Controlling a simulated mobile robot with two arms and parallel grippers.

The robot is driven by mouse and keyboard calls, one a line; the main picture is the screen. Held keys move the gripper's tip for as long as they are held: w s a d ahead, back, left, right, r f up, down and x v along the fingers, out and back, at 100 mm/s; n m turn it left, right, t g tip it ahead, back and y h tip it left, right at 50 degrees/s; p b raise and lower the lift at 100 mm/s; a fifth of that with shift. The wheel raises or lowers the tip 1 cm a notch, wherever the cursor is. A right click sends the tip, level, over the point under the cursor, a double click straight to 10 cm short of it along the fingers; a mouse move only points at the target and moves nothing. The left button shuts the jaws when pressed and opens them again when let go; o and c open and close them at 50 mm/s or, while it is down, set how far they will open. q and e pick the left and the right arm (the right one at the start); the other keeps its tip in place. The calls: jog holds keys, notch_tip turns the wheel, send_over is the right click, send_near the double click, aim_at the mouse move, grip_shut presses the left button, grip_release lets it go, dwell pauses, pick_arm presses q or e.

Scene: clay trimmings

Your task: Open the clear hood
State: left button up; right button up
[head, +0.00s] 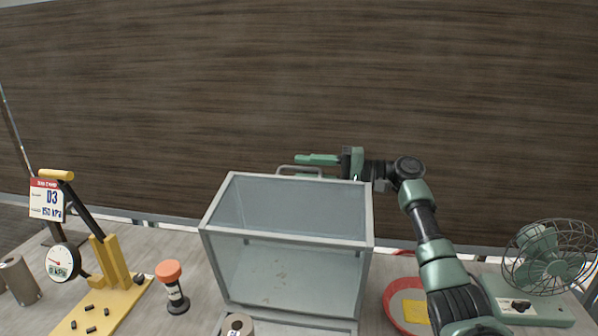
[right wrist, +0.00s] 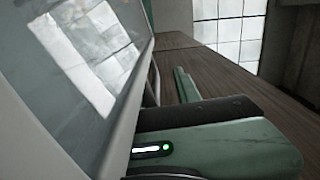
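The clear hood (head: 287,239) is a see-through box with a grey frame, in the middle of the head view on the table. A grey handle (head: 300,169) stands at its far top edge. My right gripper (head: 316,160) is at that far edge, just behind the handle, with a green finger pointing left. In the right wrist view a green finger (right wrist: 186,86) stands at the far end of the dark palm, so the gripper looks open. Its other finger is hidden. The hood's pane (right wrist: 85,70) fills the left of that view. My left gripper is not in view.
A labelled cylinder (head: 237,326) is in front. A red dish (head: 393,300) and a green fan (head: 545,268) are to the right, by my right arm.

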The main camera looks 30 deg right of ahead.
jog(key=b+v, duration=0.1)
jog(key=v, duration=0.4)
jog(key=shift+s+d+r, duration=0.1)
jog(key=shift+s+d, duration=0.15)
jog(key=shift+s, duration=0.1)
jog(key=b+v, duration=0.2)
jog(key=v, duration=0.7)
dwell(0.5)
dwell(0.6)
